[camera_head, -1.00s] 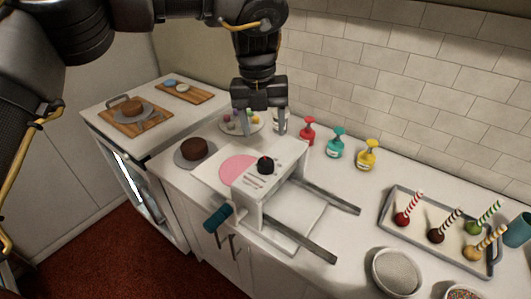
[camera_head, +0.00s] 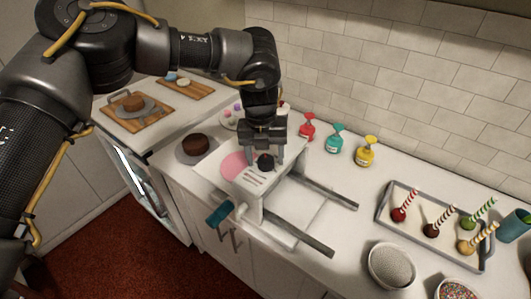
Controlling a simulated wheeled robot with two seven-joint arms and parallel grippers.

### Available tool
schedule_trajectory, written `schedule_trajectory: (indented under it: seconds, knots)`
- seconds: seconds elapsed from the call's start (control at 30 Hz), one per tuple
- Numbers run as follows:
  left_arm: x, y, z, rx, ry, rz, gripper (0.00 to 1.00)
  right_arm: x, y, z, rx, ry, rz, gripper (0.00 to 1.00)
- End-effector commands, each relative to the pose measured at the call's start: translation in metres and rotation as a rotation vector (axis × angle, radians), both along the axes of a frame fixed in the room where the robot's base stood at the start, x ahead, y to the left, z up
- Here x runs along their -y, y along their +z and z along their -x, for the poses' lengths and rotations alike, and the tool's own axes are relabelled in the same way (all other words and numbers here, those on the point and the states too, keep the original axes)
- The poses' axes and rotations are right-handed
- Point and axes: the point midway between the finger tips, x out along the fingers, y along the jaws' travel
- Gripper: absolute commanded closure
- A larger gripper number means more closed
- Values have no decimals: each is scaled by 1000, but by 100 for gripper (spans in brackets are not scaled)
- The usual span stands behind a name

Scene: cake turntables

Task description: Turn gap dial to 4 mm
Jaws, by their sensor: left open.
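The gap dial (camera_head: 265,163) is a small dark knob on the sloped white top of the sheeter machine (camera_head: 250,205). Dark markings are printed near it, too small to read. My left gripper (camera_head: 263,158) points down over the dial, open, with one finger on each side of it. I cannot tell whether the fingers touch the dial. A pink round sheet (camera_head: 234,166) lies on the machine's top left of the dial. The teal crank handle (camera_head: 219,215) sticks out at the front left. My right gripper is not in view.
Red (camera_head: 306,128), teal (camera_head: 335,138) and yellow (camera_head: 366,152) bottles stand behind the machine. A chocolate cake (camera_head: 195,144) sits to its left. A tray (camera_head: 388,218) of striped-stick treats and a round sieve (camera_head: 391,266) are at right.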

Motion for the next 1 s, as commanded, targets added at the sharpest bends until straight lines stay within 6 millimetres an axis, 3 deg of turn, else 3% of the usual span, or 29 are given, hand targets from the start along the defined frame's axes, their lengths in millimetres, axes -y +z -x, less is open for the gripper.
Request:
schedule_trajectory:
  seconds: [0.27,0.63,1.0]
  knots:
    - [0,-2,0,0,0,0,40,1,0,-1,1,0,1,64]
    - [0,-2,0,0,0,0,84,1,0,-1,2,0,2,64]
    - [0,-3,0,1,83,2,84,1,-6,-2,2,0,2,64]
